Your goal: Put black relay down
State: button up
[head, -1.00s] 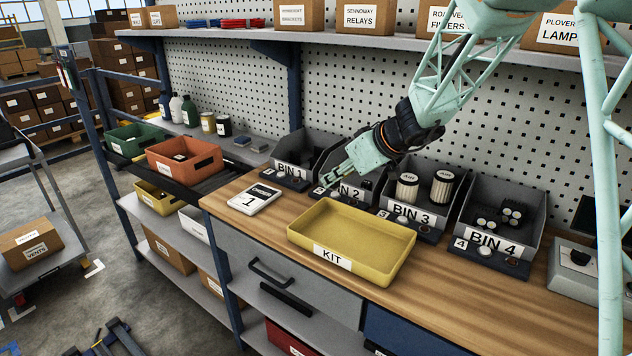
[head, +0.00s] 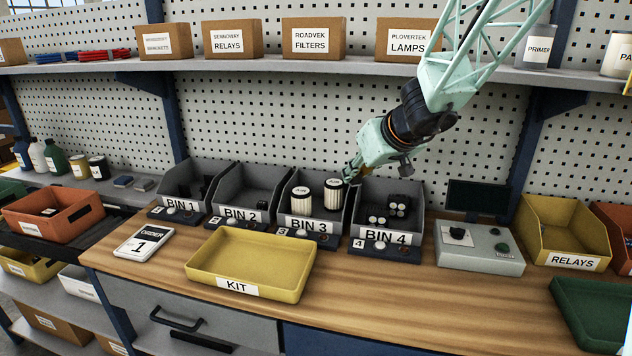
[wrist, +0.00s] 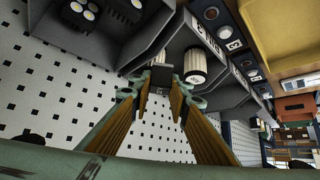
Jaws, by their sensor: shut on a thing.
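My gripper (wrist: 160,88) is shut on a small black relay (wrist: 160,74), which shows between the fingertips in the wrist view. In the head view my gripper (head: 349,176) is above the back of Bin 3 (head: 308,226) and Bin 4 (head: 385,237), close to the perforated back panel. The relay cannot be made out there. The yellow kit tray (head: 205,262) lies empty on the bench in front of the bins. Bin 2 (head: 243,214) has a dark part inside.
White filters (head: 333,195) stand in Bin 3, and lamps (head: 397,207) lie in Bin 4. A grey tester box (head: 478,258) sits right of Bin 4. A yellow RELAYS bin (head: 577,262) stands farther right. Bare wooden bench (head: 400,300) lies in front.

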jog(key=s+d+r+m+h, duration=0.2)
jog(key=d+r, duration=0.1)
jog(key=d, duration=0.7)
jog(key=s+d+r+m+h, duration=0.1)
jog(key=s+d+r+m, duration=0.2)
jog(key=d, duration=0.7)
jog(key=shift+d+t+h, duration=0.4)
jog(key=shift+d+r, duration=0.1)
jog(key=shift+d, duration=0.05)
